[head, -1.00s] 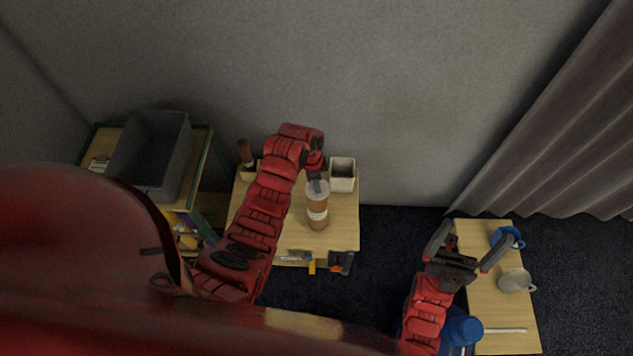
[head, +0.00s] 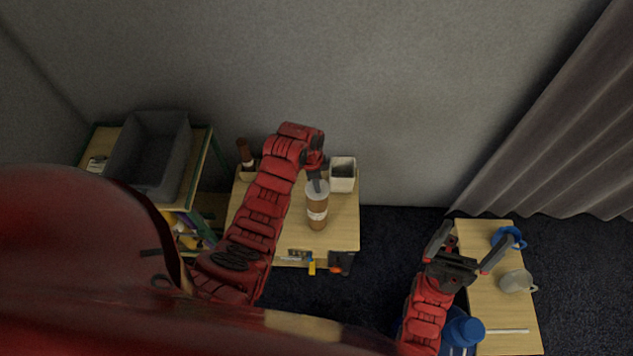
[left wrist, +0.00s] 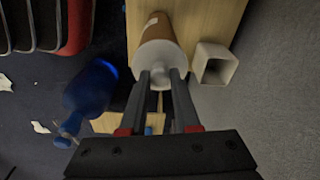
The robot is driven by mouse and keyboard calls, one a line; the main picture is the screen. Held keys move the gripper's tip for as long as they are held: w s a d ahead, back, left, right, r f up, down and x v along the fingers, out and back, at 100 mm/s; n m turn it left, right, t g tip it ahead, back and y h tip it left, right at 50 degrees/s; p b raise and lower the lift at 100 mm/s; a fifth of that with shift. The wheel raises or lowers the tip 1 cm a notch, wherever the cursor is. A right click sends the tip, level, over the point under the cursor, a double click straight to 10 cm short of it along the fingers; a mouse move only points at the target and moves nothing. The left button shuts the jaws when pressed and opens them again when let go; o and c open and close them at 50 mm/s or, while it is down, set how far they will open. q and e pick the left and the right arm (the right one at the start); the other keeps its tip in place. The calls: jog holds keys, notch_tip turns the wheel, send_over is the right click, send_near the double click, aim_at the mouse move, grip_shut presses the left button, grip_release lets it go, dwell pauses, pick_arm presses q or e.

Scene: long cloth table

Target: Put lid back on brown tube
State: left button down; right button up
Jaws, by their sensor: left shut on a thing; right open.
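The brown tube (head: 317,202) stands upright on the small wooden table, with a pale band around its middle. The white-grey lid (head: 317,187) is at its top end. In the left wrist view the round lid (left wrist: 158,62) is between the two fingers, with the brown tube (left wrist: 165,27) directly behind it. My left gripper (head: 316,181) is shut on the lid from above. The lid lines up with the tube, but I cannot tell whether it is fully seated. My right gripper (head: 468,250) is open and empty, near the right-hand table.
A white square pot (head: 342,180) stands just right of the tube. A brown bottle (head: 245,153) stands at the table's back left. A grey bin (head: 145,160) sits on the left shelf. A blue mug (head: 507,238) and grey mug (head: 515,281) stand on the right-hand table.

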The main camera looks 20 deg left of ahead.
dwell(0.4)
pick_arm(q)
jog(key=shift+c, duration=0.4)
grip_release()
jog(key=shift+r+p, duration=0.75)
jog(key=shift+r, duration=2.75)
grip_shut()
jog(key=shift+f, duration=0.25)
